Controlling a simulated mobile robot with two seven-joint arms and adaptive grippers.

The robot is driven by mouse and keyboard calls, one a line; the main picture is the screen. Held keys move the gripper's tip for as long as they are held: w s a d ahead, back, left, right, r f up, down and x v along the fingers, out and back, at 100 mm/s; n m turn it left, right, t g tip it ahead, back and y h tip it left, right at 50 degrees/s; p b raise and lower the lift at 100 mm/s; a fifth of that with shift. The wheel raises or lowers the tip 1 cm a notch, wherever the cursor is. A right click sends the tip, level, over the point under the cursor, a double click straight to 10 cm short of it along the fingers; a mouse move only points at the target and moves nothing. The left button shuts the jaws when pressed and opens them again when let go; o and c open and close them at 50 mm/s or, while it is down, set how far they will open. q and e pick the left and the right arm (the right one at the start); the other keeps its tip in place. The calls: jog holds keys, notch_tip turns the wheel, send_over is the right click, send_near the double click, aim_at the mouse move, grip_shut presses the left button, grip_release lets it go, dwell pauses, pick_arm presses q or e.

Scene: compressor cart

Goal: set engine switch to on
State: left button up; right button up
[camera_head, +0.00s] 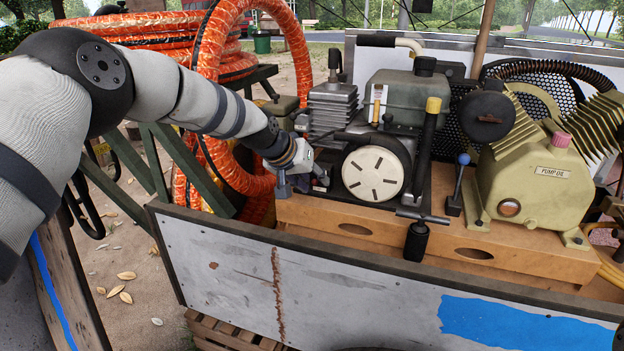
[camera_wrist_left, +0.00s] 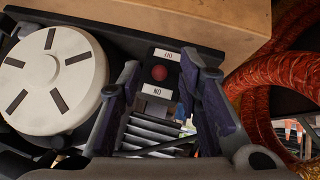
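The engine (camera_head: 373,173), with a round white slotted cover, sits on a wooden base in the cart. The cover also shows at left in the left wrist view (camera_wrist_left: 52,75). The engine switch (camera_wrist_left: 159,72) is a small red part on a dark plate between two white labels. The lower label reads ON upside down; the upper seems to read OFF. Which way the switch is set cannot be told. My left gripper (camera_wrist_left: 161,66) is open, one finger on each side of the switch; contact cannot be told. My right gripper is not in view.
The grey cart side wall (camera_head: 240,278) stands in front of the wooden base (camera_head: 400,230). A coiled orange hose (camera_head: 215,100) lies close behind my left arm. A yellow pump (camera_head: 540,180) and a blue-knobbed lever (camera_head: 462,160) stand to the right.

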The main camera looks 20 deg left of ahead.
pick_arm(q)
jog(key=v, duration=1.2)
jog(key=s+d+f+g+y+p, duration=0.1)
jog(key=s+f+g, duration=0.2)
jog(key=s+f, duration=1.05)
jog(key=s+d+f+g+p, duration=0.1)
jog(key=s+f+g, duration=0.2)
jog(key=s+f, duration=1)
jog(key=s+a+f+g+y, duration=0.1)
jog(key=s+f+g, duration=0.1)
jog(key=s, duration=1.1)
jog(key=s+f+g, duration=0.2)
jog(key=s+f, duration=0.2)
jog(key=s, duration=1)
jog(key=shift+a+f+m+y+p, duration=0.2)
jog(key=shift+a+m+y+p, duration=0.1)
jog(key=shift+a+y, duration=0.1)
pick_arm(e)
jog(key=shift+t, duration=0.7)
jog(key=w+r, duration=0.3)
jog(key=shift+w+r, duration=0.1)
